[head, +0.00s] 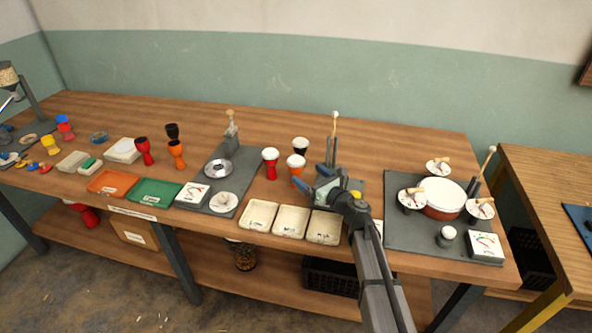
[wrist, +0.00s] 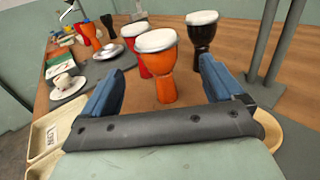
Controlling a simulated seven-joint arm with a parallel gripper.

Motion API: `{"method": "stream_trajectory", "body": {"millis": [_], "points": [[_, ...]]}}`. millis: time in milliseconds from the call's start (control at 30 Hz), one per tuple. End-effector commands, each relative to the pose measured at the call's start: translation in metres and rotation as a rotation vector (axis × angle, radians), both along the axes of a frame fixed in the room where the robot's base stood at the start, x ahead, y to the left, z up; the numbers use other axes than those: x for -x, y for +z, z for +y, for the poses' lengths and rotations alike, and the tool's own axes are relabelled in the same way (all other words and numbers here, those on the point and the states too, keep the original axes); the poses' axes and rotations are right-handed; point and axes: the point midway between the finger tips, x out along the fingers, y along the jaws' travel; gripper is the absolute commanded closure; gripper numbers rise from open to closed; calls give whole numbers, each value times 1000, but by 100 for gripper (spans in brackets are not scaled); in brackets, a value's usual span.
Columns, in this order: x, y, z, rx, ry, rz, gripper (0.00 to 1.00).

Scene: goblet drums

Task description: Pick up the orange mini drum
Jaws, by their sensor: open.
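An orange mini drum with a white head (wrist: 163,72) stands upright on the wooden table, between my spread fingers and beyond their tips in the wrist view. In the head view the orange drum (head: 296,164) is partly hidden behind my gripper. My gripper (head: 328,176) is open and empty, with blue fingers, close in front of the drum. In the wrist view my gripper (wrist: 158,92) shows both fingers, apart from the drum. A red drum (head: 270,162) stands to its left and a black drum (head: 300,146) behind it.
Three cream trays (head: 290,221) lie along the front edge. A grey post stand (head: 332,150) rises close on the right. Another orange drum without a visible white head (head: 177,154) stands farther left, near a dark one. A grey mat with a large drum (head: 445,198) lies at right.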

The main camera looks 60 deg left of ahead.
Motion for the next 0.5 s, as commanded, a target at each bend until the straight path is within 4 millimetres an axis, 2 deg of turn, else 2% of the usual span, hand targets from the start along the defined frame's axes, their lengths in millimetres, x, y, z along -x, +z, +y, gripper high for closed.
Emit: {"method": "stream_trajectory", "body": {"millis": [33,100,333,500], "points": [[0,0,11,0,0,0,6],[0,0,17,0,0,0,6],[3,1,27,0,0,-1,6],[6,4,46,0,0,-1,6]]}}
